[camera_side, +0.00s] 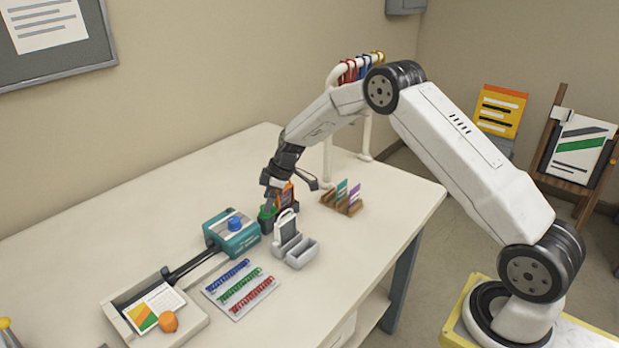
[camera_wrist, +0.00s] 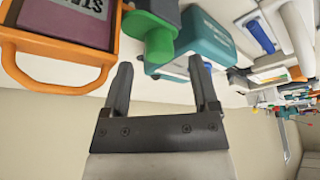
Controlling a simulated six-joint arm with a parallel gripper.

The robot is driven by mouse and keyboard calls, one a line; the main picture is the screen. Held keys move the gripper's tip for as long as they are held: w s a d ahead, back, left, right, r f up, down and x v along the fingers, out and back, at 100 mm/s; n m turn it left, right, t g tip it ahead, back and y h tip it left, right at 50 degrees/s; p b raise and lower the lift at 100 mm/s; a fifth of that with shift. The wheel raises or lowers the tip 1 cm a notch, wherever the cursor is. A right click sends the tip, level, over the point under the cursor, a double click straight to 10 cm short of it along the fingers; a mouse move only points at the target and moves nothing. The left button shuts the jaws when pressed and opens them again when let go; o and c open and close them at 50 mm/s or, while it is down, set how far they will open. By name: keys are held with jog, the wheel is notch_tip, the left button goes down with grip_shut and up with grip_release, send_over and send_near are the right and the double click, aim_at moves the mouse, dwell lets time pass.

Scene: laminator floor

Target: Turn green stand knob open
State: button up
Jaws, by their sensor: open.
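The green knob (camera_side: 267,213) sits on a small dark stand (camera_side: 285,203) beside the teal machine, partly hidden by my gripper in the side view. In the wrist view the green knob (camera_wrist: 160,45) lies just past my fingertips, roughly between their lines. The dark stand (camera_wrist: 150,8) shows behind it at the top edge. My gripper (camera_wrist: 161,72) is open and empty, with its two fingers apart. In the side view my gripper (camera_side: 268,196) is just above the knob. I cannot tell whether a finger touches it.
The teal machine (camera_side: 232,238) with a blue knob (camera_side: 235,223) stands next to the stand. A grey holder (camera_side: 290,240) and a wooden card rack (camera_side: 342,203) are nearby. The table's far left is clear.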

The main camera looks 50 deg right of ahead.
jog(key=shift+x, duration=1.1)
grip_shut()
